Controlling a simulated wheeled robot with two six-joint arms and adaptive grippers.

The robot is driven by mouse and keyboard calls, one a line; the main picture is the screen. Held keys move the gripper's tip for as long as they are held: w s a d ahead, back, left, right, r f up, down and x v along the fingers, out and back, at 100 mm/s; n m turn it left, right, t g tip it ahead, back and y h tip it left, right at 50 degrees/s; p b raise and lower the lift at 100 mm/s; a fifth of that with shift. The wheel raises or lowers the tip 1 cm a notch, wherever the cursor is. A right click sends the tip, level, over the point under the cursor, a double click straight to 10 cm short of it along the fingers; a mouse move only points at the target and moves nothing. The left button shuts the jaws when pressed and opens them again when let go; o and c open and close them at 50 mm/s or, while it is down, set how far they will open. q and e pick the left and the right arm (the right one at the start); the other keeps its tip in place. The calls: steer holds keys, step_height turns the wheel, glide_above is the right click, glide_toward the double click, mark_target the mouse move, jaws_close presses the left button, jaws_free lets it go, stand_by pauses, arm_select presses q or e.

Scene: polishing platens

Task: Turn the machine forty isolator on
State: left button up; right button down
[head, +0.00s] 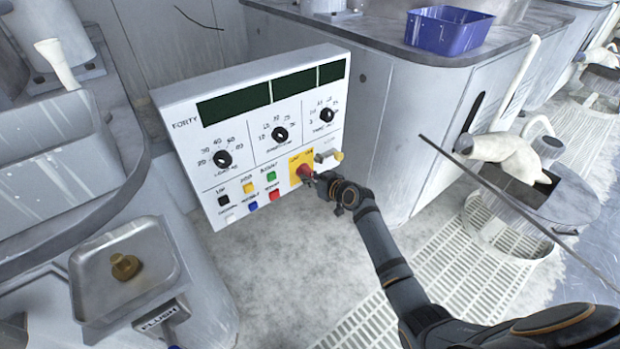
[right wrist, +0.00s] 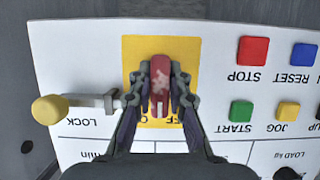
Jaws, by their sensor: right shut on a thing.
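The machine forty panel (head: 185,100) is a white box marked FORTY with dark displays, dials and coloured buttons. Its isolator is a red handle (right wrist: 160,85) on a yellow plate (right wrist: 135,52); the plate also shows in the head view (head: 294,160). My right gripper (right wrist: 160,92) is shut on the red handle, one finger on each side. The handle points straight up and down in the right wrist view. Part of a word ending in FF shows on the plate below the handle; the fingers hide the rest. My left gripper is in neither view.
A yellow-tipped lock pin (right wrist: 50,109) sticks out close beside the gripper. Red STOP (right wrist: 252,50) and green START (right wrist: 241,110) buttons are on the other side. A metal tray (head: 90,262) with a brass piece stands at lower left. A thin rod (head: 520,215) crosses the right side.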

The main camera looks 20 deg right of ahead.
steer(key=shift+f+m+y+b, duration=0.2)
steer(key=shift+m+y+b, duration=0.65)
steer(key=shift+m, duration=0.35)
steer(key=m+y+b, duration=0.1)
steer(key=m+b, duration=0.1)
steer(key=shift+m+g+y, duration=0.3)
steer(key=shift+y, duration=0.05)
steer(key=shift+b, duration=0.3)
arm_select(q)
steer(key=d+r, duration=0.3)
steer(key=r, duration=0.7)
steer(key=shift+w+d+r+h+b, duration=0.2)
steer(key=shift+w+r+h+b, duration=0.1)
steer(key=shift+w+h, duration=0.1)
arm_select(e)
steer(key=shift+a+r+m+y, duration=0.15)
steer(key=shift+m+y, duration=0.15)
steer(key=shift+m, duration=0.3)
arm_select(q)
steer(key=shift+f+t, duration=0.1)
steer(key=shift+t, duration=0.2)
arm_select(e)
steer(key=c, duration=1.3)
jaws_free()
steer(key=shift+r, duration=0.1)
